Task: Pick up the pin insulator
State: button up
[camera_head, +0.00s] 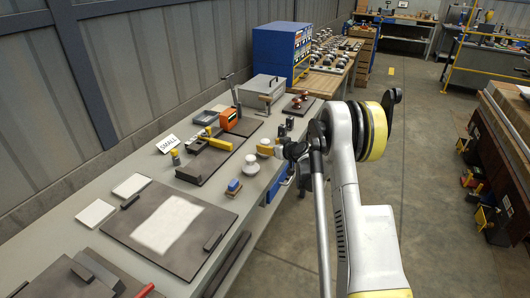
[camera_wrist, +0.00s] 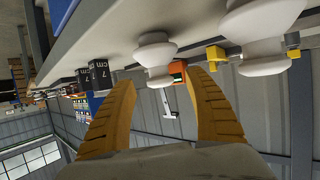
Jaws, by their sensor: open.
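Two white, ridged insulators stand on the workbench: one (camera_head: 250,166) nearer the front and one (camera_head: 265,143) just behind it, close to my gripper (camera_head: 281,151). In the wrist view, which is upside down, one white insulator (camera_wrist: 154,56) shows between and beyond the fingertips of my gripper (camera_wrist: 159,78). The other, larger in the picture, white insulator (camera_wrist: 264,36) is off to the right, outside the fingers. I cannot tell which one is the pin insulator. The yellow fingers are spread apart with nothing between them. My wrist and arm hide part of the bench edge.
Black blocks (camera_wrist: 100,75) marked "7 cm" stand beside the other one. Open floor (camera_head: 440,200) is to the right.

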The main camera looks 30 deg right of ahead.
aim_at(268, 144)
jog(key=b+x, duration=0.1)
jog(key=x, duration=0.3)
jog(key=shift+w, duration=0.15)
grip_shut()
